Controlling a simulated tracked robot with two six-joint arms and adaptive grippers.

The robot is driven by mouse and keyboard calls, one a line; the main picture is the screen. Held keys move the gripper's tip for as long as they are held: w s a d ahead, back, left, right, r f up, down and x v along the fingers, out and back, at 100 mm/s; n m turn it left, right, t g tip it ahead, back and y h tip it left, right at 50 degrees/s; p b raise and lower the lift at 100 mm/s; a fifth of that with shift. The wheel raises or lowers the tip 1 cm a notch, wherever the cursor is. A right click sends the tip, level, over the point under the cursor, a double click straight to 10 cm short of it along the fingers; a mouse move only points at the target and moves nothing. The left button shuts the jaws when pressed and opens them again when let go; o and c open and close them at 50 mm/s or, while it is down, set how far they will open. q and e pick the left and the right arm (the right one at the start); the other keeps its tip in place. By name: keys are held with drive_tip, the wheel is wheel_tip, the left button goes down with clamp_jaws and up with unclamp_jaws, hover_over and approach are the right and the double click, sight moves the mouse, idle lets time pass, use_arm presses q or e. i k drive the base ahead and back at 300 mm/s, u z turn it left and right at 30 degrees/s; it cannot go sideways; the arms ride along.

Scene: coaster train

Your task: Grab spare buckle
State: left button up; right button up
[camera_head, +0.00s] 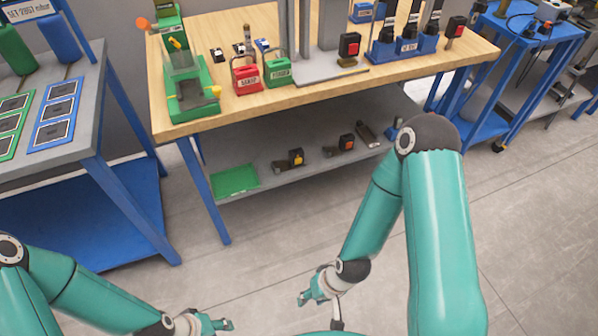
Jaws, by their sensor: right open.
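Several buckle-like black blocks with coloured buttons are in view; I cannot tell which is the spare. On the lower shelf are a black buckle with a yellow-orange button (296,157) and a black buckle with a red-orange button (346,142). On the tabletop are a black buckle with a red button (349,45) and another red-button buckle (456,27) at the right end. My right gripper (304,297) is open and empty in front of the bench, over the floor. My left gripper (226,324) is at the bottom edge, away from everything; its jaws are too small to read.
The wooden workbench (300,98) carries a green fixture (190,85), a red bin (246,78), a green bin (278,70) and a blue rack (400,50). A green tray (235,180) lies on the grey lower shelf (270,177). A blue-legged table (95,125) stands left. Floor between is clear.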

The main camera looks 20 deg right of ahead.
sight(289, 166)
drive_tip(key=z, duration=0.45)
drive_tip(key=i, duration=1.05)
drive_tip(key=u, duration=0.5)
